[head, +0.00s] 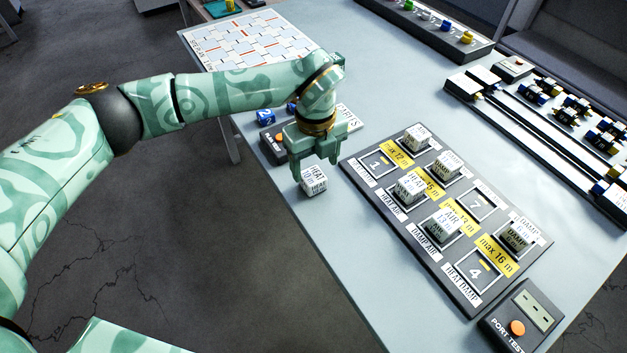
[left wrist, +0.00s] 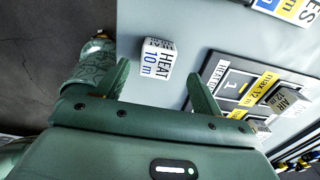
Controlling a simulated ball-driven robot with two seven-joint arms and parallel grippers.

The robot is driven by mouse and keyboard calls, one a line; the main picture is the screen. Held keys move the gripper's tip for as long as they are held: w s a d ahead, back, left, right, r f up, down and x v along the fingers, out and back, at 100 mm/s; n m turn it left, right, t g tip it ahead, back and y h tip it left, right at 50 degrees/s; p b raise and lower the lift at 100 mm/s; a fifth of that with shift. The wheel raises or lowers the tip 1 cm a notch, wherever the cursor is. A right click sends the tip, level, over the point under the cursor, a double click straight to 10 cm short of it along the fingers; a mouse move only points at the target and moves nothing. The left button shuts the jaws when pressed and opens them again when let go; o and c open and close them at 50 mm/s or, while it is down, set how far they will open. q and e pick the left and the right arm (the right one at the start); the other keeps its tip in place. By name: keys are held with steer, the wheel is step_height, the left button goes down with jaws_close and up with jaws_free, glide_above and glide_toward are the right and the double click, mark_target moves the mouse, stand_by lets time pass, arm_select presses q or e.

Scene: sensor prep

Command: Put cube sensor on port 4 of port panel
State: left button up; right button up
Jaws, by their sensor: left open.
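A white cube sensor (head: 313,181) marked HEAT sits on the table near its left edge, left of the port panel (head: 437,270). The left wrist view shows the same cube (left wrist: 158,57) with HEAT 10 m on it. My left gripper (head: 316,161) is open right by the cube, fingers pointing down. In the left wrist view the cube shows between and just beyond the two fingertips (left wrist: 160,78), not gripped. Port 4 (head: 475,271) is an empty framed square at the panel's near end, with a HEAT DAMP label. My right gripper is not in view.
Several other cubes, such as one marked AIR (head: 443,226), stand on panel ports. Port 1 (head: 377,165) and port 7 (head: 476,204) are empty. A port tester (head: 522,318) stands beside the panel's near end.

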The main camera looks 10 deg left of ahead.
mark_target(313, 175)
arm_select(q)
steer(key=f+b, duration=0.2)
steer(key=f, duration=0.3)
steer(key=shift+a, duration=0.2)
steer(key=shift+s+r, duration=0.1)
steer(key=shift+r, duration=0.05)
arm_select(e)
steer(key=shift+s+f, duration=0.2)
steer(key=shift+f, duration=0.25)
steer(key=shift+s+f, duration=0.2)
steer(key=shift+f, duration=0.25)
arm_select(q)
steer(key=c, duration=1.2)
steer(key=shift+o, duration=0.2)
steer(key=shift+r, duration=0.1)
